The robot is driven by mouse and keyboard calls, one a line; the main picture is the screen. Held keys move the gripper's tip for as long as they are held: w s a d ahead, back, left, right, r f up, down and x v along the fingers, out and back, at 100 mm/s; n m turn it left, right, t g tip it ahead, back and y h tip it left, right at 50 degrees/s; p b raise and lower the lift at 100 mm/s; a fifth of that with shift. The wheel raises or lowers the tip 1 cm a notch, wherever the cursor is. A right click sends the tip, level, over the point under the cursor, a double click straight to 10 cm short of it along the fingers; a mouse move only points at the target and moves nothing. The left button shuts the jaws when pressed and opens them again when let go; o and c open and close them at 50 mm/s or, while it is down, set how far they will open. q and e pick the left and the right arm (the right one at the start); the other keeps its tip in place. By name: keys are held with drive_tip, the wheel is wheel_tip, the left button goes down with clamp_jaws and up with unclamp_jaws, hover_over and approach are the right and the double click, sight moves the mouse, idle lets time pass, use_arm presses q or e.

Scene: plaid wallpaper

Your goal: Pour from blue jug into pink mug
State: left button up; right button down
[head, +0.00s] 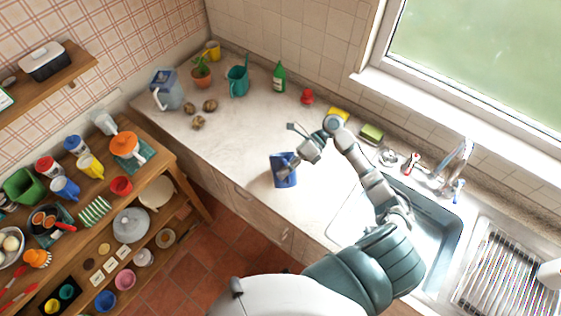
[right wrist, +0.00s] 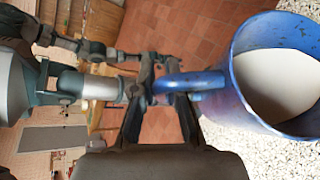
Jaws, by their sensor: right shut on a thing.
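The blue jug (head: 279,176) is at the front edge of the counter, with my right gripper (head: 287,168) at its handle. In the right wrist view the gripper's dark fingers (right wrist: 163,100) are shut on the handle of the jug (right wrist: 243,98). The jug's opening shows a pale inside. I cannot tell whether the jug touches the counter. A pink mug (head: 125,279) stands on the low shelf at the lower left. My left gripper does not show in the head view.
A grey-blue pitcher (head: 168,93), a plant, a teal watering can (head: 237,82) and a green bottle (head: 279,77) stand at the back of the counter. The sink (head: 433,232) is to the right. The wooden shelf unit (head: 165,162) holds several cups. The middle counter is clear.

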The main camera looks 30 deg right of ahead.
drive_tip(key=shift+w+d+r+m+p, duration=0.1)
drive_tip(key=shift+w+r+m+p, duration=0.15)
drive_tip(key=shift+w+p, duration=0.2)
idle(2.3)
